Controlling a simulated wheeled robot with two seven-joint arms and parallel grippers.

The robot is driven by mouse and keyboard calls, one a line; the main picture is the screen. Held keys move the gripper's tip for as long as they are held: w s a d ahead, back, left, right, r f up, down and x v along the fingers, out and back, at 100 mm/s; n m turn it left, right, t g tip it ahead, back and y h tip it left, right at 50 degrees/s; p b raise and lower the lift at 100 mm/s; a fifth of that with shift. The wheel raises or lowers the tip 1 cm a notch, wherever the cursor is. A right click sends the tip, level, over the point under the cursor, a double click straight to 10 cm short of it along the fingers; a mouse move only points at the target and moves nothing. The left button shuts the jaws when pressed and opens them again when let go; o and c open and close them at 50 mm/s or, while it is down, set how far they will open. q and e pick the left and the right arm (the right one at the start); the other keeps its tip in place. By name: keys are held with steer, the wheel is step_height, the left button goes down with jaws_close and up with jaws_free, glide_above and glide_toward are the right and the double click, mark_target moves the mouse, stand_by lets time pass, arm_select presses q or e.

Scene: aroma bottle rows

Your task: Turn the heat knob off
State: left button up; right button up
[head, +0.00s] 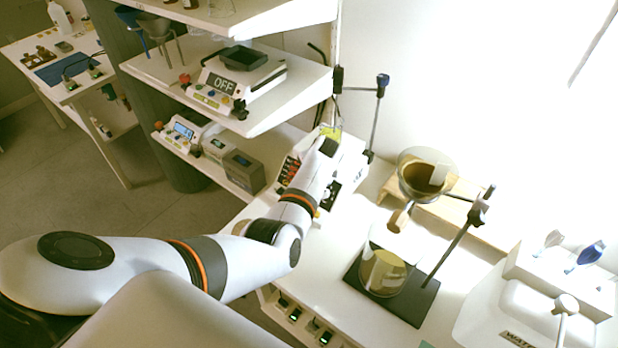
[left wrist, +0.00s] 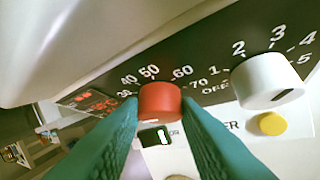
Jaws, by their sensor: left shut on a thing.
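The red knob (left wrist: 160,98) shows in the left wrist view on a dark panel (left wrist: 205,72) with a scale reading about 30 to 70. The fingertips of my left gripper (left wrist: 160,108) are on both sides of the red knob and shut on it. A white knob (left wrist: 272,82) to its right has a dark pointer line and a scale with OFF and 1 to 5. In the head view my left arm reaches to the white device (head: 352,160) on the bench and hides the knobs. My right gripper is in neither view.
A flask with yellow-green liquid (head: 330,131) is at the device. To the right stand a funnel (head: 428,172) and a beaker (head: 384,272) on a dark stand base (head: 412,303). Shelves (head: 300,85) with instruments are at the left. A yellow button (left wrist: 272,123) sits below the white knob.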

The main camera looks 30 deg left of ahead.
arm_select(q)
steer(key=shift+a+n+g+h, duration=0.1)
steer(key=shift+n+g+h, duration=0.2)
steer(key=shift+n+h, duration=0.35)
steer(key=shift+f, duration=0.1)
steer(key=o, duration=1)
steer(key=shift+c, duration=0.2)
steer(key=shift+r, duration=0.3)
steer(key=p+v, duration=0.1)
steer(key=v, duration=1)
steer(key=shift+r, duration=0.3)
